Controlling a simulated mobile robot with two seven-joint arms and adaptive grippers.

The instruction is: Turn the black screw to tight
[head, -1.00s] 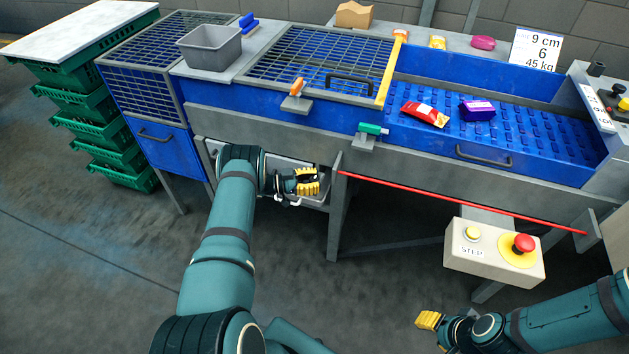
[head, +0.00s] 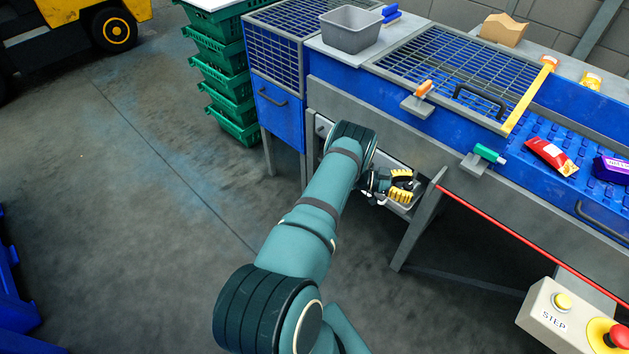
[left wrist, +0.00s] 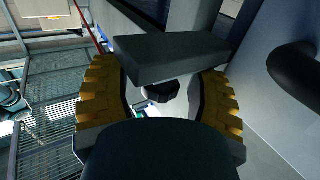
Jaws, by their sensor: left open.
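My left gripper (head: 403,187) is under the front of the blue machine, by a grey tray. In the left wrist view its yellow-padded fingers (left wrist: 160,105) stand wide apart. A small black round part (left wrist: 160,91), which looks like the black screw, shows between the fingers with a gap on both sides. A dark block (left wrist: 172,56) lies just above it in that view and partly covers it. I cannot tell how tight the screw is. In the head view the screw cannot be made out. My right gripper is out of view.
The machine's frame leg (head: 420,228) stands just right of my left gripper. In the left wrist view a thick black curved bar (left wrist: 293,75) is at the right. A control box (head: 552,312) hangs at the lower right. Green crates (head: 228,92) stand left of the machine.

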